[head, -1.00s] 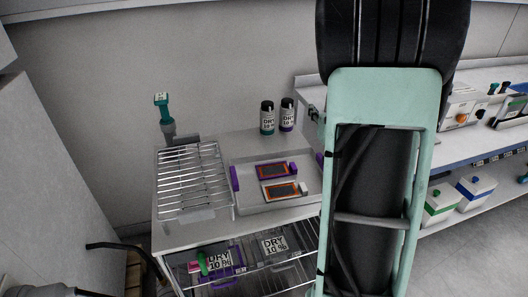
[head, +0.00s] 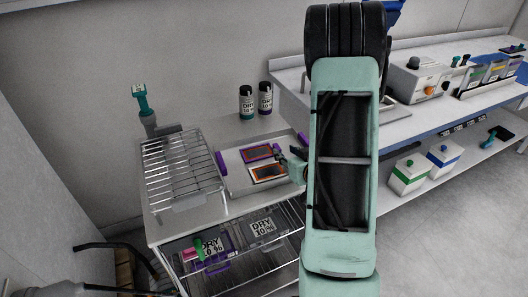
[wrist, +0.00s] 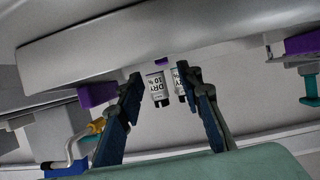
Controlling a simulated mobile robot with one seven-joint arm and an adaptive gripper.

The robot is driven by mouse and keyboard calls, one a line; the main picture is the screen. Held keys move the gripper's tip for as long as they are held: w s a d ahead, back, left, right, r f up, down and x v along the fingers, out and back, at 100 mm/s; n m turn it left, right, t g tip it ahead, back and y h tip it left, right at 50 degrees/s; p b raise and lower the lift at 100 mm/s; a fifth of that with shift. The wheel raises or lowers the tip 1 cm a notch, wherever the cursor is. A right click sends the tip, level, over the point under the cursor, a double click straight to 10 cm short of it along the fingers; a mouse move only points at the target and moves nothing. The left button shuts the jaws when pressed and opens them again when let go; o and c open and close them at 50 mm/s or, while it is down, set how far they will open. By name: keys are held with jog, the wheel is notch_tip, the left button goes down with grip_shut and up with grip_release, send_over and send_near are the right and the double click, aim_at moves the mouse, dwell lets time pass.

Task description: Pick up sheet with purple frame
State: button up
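The sheet with the purple frame (head: 257,154) lies in the grey tray on the cart, with a dark orange-edged centre. A second sheet with a pale frame (head: 267,173) lies just in front of it. My gripper (head: 281,153) is at the right end of the purple-framed sheet, low over the tray. The wrist view shows my gripper (wrist: 160,82) with its two dark fingers apart and nothing between them. A small purple piece (wrist: 161,60) shows beyond the fingertips; I cannot tell whether it is the sheet's tab. My arm hides the tray's right part.
A wire rack (head: 180,165) stands left of the tray. Two DRY bottles (head: 246,101) (head: 265,98) stand behind it, and a green-handled tool (head: 141,100) at back left. A bench (head: 400,120) with equipment is at right. Labelled items lie on the cart's lower shelf (head: 225,245).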

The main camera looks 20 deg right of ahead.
aim_at(279, 149)
jog(key=x, duration=0.5)
jog(key=shift+a+f+p, duration=0.2)
jog(key=shift+p, duration=0.1)
grip_shut()
